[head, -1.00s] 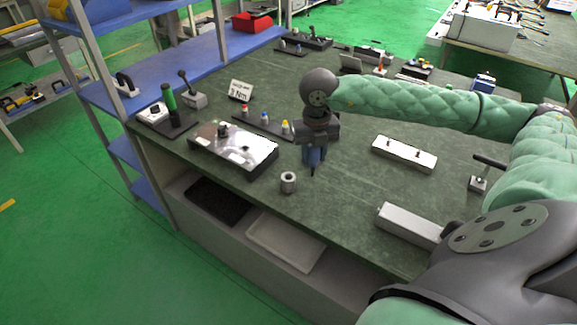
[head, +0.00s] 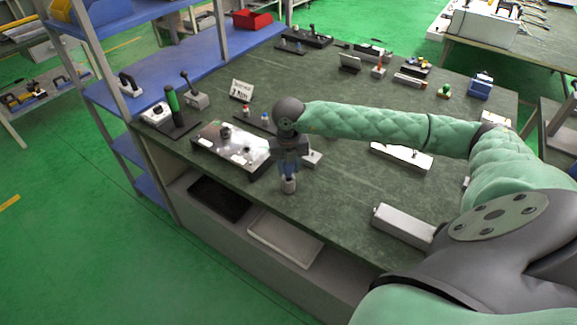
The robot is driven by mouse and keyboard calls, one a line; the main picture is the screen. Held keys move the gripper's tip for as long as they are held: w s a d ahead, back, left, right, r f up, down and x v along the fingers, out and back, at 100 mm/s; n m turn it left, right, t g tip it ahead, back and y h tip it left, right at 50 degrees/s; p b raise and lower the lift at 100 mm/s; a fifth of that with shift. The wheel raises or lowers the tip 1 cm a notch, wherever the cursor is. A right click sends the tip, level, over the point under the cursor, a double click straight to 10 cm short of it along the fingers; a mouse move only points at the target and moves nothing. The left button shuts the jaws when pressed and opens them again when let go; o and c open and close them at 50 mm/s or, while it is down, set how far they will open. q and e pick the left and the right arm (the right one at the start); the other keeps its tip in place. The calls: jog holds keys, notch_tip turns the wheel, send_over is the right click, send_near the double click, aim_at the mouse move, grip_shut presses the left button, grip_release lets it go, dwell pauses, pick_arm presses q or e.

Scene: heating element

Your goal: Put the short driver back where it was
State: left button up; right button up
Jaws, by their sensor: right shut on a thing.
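The driver looks upright. My left gripper is not in view.
A shiny plate on a dark base (head: 236,145) lies just left of the gripper. A long white box (head: 403,226) and a white bar (head: 401,156) lie to the right. A sign (head: 241,90) stands behind. The bench front (head: 335,215) right of the holder is clear.

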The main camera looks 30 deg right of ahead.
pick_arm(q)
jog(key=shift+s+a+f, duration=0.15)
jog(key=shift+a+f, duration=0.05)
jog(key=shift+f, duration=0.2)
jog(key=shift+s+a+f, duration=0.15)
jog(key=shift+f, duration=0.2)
pick_arm(e)
jog(key=shift+f, duration=0.65)
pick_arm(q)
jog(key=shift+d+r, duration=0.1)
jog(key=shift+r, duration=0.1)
pick_arm(e)
jog(key=shift+f, duration=0.15)
jog(key=o, duration=1)
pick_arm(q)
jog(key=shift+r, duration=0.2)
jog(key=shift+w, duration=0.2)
